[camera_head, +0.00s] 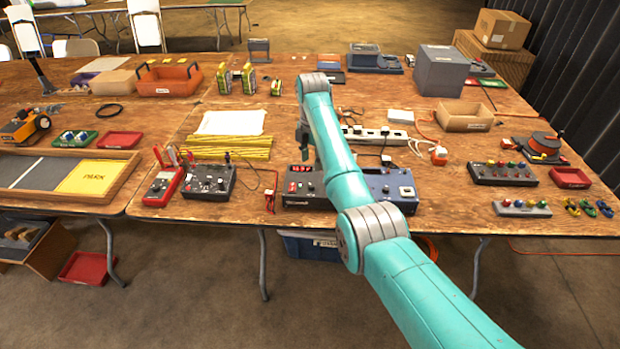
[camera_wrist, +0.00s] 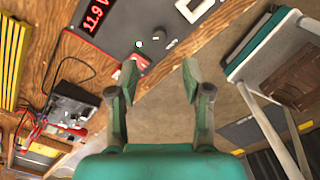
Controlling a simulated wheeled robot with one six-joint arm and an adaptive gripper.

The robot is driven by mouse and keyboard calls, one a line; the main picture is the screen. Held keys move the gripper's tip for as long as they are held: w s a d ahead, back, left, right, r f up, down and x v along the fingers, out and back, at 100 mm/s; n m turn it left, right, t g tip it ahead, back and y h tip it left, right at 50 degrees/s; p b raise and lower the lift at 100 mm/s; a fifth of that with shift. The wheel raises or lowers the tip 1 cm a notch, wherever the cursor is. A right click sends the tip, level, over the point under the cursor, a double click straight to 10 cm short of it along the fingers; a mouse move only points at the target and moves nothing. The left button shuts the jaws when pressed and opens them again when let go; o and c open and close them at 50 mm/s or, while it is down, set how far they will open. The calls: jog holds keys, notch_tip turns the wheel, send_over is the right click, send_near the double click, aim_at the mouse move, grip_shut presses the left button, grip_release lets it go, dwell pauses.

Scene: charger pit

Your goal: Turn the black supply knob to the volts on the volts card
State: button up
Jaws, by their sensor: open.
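The dark supply box (camera_head: 300,199) stands near the table's front edge, partly hidden by my arm. In the wrist view, its dark face (camera_wrist: 125,22) carries a red lit display (camera_wrist: 98,14), which is rotated and hard to read. In the head view my gripper (camera_head: 304,136) is small above the table behind the box. I cannot make out a volts card.
A blue unit (camera_head: 393,190) stands right of the supply, partly behind my arm. A red multimeter (camera_head: 163,187) and a dark box with leads (camera_head: 208,181) stand to the left. A power strip (camera_head: 385,133) lies behind. Bare table shows between the blue unit and the button box (camera_head: 502,173).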

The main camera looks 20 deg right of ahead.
aim_at(312, 185)
notch_tip(312, 185, down, 10)
jog(key=shift+r, duration=0.15)
jog(key=shift+c, duration=0.2)
grip_shut()
